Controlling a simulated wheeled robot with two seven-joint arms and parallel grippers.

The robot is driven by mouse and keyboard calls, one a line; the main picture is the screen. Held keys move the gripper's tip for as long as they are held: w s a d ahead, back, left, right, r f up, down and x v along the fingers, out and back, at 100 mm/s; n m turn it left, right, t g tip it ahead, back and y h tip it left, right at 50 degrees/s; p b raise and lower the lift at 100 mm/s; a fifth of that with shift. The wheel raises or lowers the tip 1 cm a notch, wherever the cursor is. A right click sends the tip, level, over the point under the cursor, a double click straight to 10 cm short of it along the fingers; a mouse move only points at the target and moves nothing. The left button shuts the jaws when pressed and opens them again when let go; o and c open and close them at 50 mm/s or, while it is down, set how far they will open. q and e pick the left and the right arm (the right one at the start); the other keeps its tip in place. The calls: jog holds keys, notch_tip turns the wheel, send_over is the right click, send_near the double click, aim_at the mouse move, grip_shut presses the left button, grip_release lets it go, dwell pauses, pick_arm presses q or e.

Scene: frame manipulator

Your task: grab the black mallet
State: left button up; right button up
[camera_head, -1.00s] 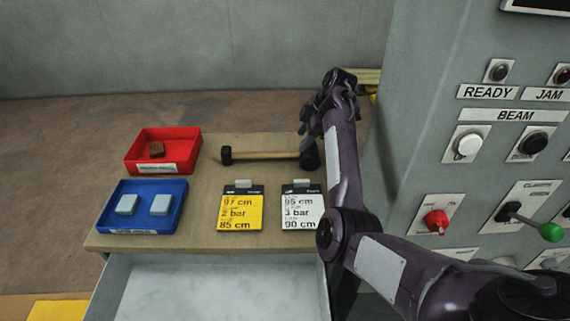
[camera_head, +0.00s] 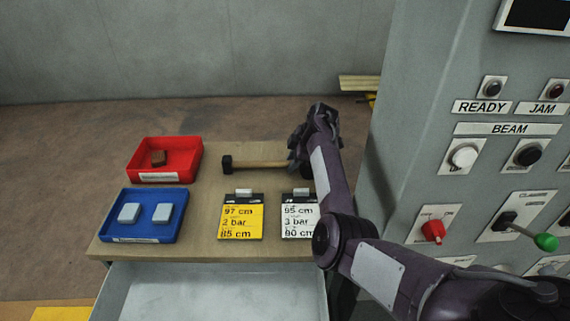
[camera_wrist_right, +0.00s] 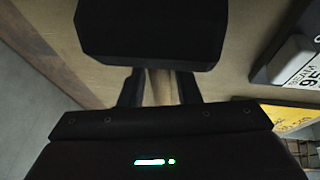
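The black mallet lies on the wooden table top, with its wooden handle (camera_head: 262,165) running left to right in the head view. A small black end cap (camera_head: 227,164) is at its left end. Its black head is mostly hidden behind my right gripper (camera_head: 296,158) in the head view. In the right wrist view the mallet head (camera_wrist_right: 150,32) fills the top, and the handle (camera_wrist_right: 160,82) shows between the two fingers of my right gripper (camera_wrist_right: 160,88). The fingers are apart, one on each side of the handle; firm contact is not visible. My left gripper is not in view.
A red bin (camera_head: 190,174) with a brown block and a blue bin (camera_head: 146,239) with two pale blocks stand left. A yellow card (camera_head: 240,219) and a white card (camera_head: 299,220) lie in front of the mallet. A grey control panel (camera_head: 405,190) stands right.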

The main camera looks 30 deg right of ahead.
grip_shut()
jog(key=shift+r, duration=0.1)
